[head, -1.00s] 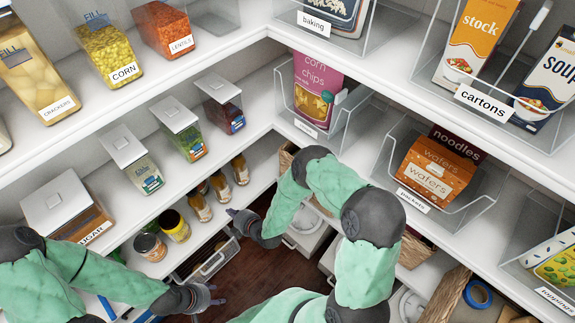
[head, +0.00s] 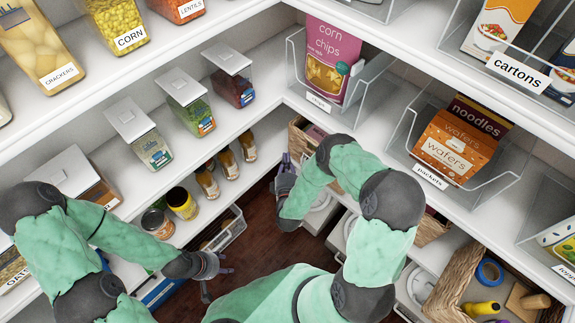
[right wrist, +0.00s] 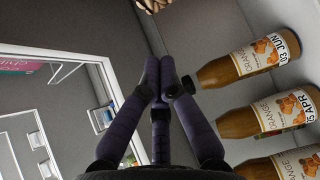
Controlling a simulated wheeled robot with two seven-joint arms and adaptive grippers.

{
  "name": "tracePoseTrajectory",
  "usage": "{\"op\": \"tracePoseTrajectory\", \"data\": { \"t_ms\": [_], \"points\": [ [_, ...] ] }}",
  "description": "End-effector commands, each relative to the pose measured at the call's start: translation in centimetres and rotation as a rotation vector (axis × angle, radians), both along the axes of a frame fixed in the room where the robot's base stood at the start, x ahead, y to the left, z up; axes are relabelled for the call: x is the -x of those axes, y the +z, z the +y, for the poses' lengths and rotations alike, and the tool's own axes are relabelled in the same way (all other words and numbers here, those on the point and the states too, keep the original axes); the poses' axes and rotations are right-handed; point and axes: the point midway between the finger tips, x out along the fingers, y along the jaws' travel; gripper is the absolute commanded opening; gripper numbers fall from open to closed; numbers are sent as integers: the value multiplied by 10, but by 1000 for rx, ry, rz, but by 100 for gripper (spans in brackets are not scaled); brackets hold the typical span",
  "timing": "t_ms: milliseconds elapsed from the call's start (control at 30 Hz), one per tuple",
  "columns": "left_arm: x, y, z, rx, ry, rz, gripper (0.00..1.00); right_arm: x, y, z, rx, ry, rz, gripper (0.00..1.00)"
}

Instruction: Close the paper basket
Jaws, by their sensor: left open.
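No label reading "paper" is legible, so I cannot tell which basket is the paper basket. A white-framed pull-out basket (head: 228,232) shows low on the left side, beyond my left gripper. My left gripper (head: 222,283) is open and empty above the dark floor. My right gripper (head: 284,163) is near the shelf corner, close to a small wicker basket (head: 297,142). In the right wrist view its fingers (right wrist: 160,66) come together at the tips, with nothing visible between them. A white frame (right wrist: 85,58) shows at the left of that view.
Orange-labelled bottles (right wrist: 252,60) stand close to the right gripper's fingers in the wrist view. A wicker basket (head: 443,275) with tape and a yellow bottle is at the lower right. White shelves with jars and clear bins run along both sides. Dark floor (head: 262,235) lies between.

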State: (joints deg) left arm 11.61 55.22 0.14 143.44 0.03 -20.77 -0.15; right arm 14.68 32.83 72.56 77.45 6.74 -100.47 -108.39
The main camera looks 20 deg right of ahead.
Motion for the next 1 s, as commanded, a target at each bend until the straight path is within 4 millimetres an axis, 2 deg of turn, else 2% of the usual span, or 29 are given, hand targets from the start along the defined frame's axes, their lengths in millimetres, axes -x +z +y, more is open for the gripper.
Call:
{"op": "tracePoseTrajectory", "data": {
  "t_ms": [300, 400, 600, 1000],
  "points": [
    [0, -23, 0, 0, 0, 0, 49, -55, -2, -23, -1, 0, -3, 0],
    [0, -29, 0, 0, 0, 0, 49, -58, -2, -39, -2, -2, -1, 0],
    [0, -35, 0, 0, 0, 0, 49, -65, -1, -55, -2, 1, 0, 0],
    [0, -35, 0, 0, 0, 0, 49, -66, 0, -58, -2, 2, 0, 0]
  ]
}}
